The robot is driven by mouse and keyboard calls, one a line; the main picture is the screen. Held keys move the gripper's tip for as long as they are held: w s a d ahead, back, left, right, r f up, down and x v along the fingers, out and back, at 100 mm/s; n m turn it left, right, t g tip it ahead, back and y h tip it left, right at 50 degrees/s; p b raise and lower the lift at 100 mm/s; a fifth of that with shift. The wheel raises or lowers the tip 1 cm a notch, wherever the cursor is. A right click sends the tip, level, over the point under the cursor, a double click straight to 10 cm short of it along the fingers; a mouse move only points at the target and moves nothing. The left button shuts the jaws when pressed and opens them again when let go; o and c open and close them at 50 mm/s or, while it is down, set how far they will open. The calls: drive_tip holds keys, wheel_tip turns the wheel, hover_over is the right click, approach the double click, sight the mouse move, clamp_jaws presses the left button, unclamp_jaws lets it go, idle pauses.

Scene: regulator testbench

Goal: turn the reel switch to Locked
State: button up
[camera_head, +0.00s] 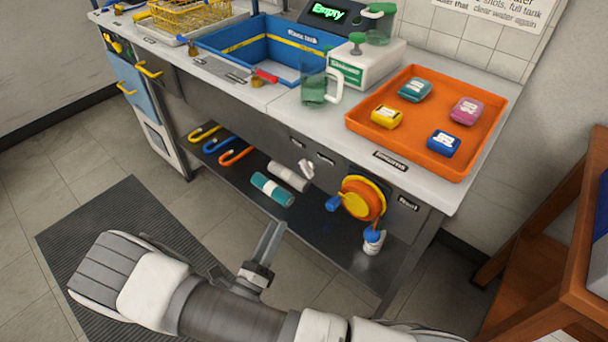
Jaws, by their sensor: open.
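A round orange and yellow reel (363,200) with a blue handle at its left is mounted on the bench's front, low on the right. A small white lever (306,169) sticks out of the front panel left of the reel, below two small labels too small to read. It looks like the reel switch; its setting cannot be read. My gripper (271,238) is in front of the bench, below and left of the lever and apart from it. It is open, seen edge-on, with nothing visible in it.
An orange tray (480,90) with several coloured packs sits on the worktop above. A clear green jug (316,85) stands left of it. Teal and white rolls (272,189) lie on the lower shelf. A wooden stand (560,240) is at the right. Open floor lies at the left.

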sight(304, 172)
drive_tip(key=b+x, duration=0.2)
drive_tip(key=x, duration=1.4)
drive_tip(key=shift+w+d, duration=0.2)
drive_tip(key=shift+c, duration=0.3)
clamp_jaws()
